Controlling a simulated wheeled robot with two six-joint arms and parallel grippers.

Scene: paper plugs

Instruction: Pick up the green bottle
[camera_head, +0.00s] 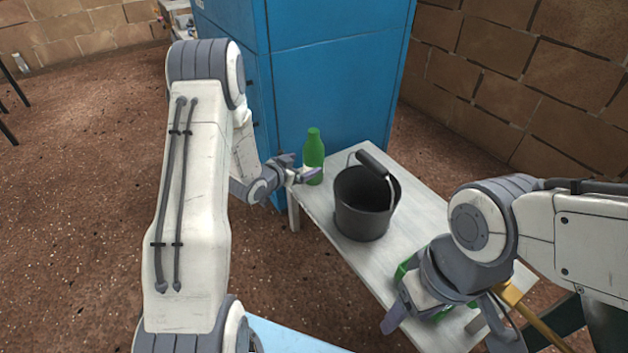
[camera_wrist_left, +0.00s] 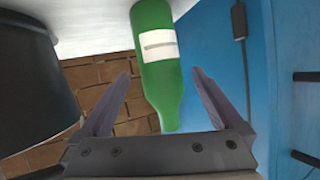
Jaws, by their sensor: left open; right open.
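The green bottle (camera_head: 313,146) stands upright at the far left corner of a pale table (camera_head: 415,195). In the left wrist view the bottle (camera_wrist_left: 160,85) appears inverted, with a white label, and lies between the two spread fingers with gaps on both sides. My left gripper (camera_head: 302,168) is open and close beside the bottle, one finger overlapping its lower part in the head view. My right gripper (camera_head: 442,318) is open over the near end of the table, with a green object (camera_head: 403,268) partly hidden behind it.
A black bucket (camera_head: 362,213) with a raised handle stands on the table, right of the bottle; it fills the left of the wrist view (camera_wrist_left: 35,85). A blue cabinet (camera_head: 330,75) rises behind the bottle. A brick wall (camera_head: 530,90) is at the right.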

